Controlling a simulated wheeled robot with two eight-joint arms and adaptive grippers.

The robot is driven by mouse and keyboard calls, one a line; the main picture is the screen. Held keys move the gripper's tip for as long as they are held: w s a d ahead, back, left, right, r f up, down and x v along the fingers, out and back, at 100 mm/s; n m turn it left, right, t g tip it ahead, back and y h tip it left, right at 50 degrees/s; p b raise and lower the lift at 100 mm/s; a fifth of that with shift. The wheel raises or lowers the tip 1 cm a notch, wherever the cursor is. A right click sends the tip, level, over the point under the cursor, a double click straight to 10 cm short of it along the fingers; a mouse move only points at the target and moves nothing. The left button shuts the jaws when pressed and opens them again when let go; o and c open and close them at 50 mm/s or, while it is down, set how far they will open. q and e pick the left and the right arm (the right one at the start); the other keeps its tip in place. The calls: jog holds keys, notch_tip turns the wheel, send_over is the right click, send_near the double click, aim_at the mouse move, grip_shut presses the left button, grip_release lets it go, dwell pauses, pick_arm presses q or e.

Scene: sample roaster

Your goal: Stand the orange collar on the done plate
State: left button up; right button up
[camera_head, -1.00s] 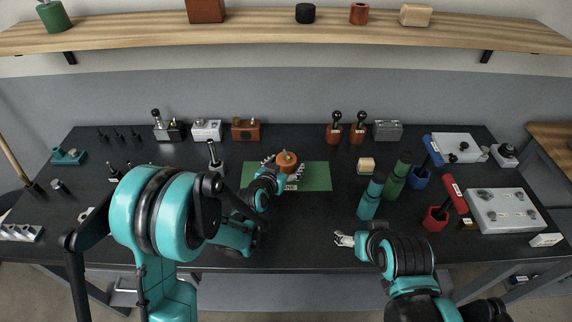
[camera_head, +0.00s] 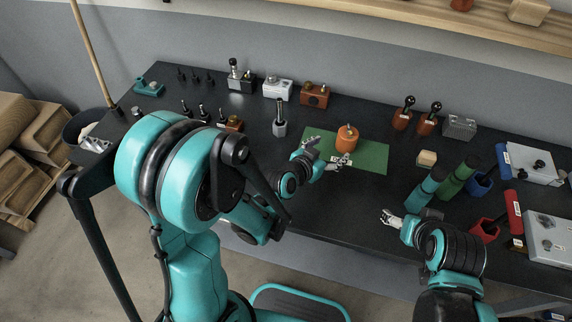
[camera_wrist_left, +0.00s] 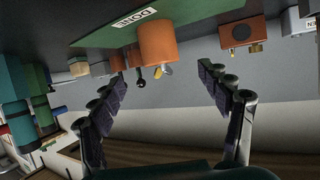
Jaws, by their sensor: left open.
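The orange collar (camera_head: 347,138) stands upright on the green done plate (camera_head: 373,161). It also shows in the left wrist view (camera_wrist_left: 157,42), beside the white DONE label (camera_wrist_left: 135,18); that view is upside down. My left gripper (camera_head: 328,152) is open and empty, with its fingers spread just left and in front of the collar. The left wrist view shows a gap between the fingers (camera_wrist_left: 162,78) and the collar, so they look clear of it. My right gripper (camera_head: 389,217) is over the table's front edge, and its opening is too small to read.
A wooden block (camera_head: 427,158) and teal and green cylinders (camera_head: 425,189) stand right of the plate. A metal-topped post (camera_head: 280,120) stands left of it. Boxes and black-knobbed orange holders (camera_head: 402,117) line the back. Dark table top is bare in front of the plate.

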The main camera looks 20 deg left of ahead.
pick_arm(q)
jog(key=s+a+r+n+g+y, duration=0.2)
jog(key=s+a, duration=0.4)
jog(key=s, duration=0.3)
jog(key=s+a+r+n+g+y, duration=0.2)
jog(key=s+a+r+g+y, duration=0.1)
jog(key=s+a, duration=0.4)
jog(key=s, duration=0.3)
jog(key=shift+s+a+r, duration=0.25)
jog(key=shift+a, duration=0.05)
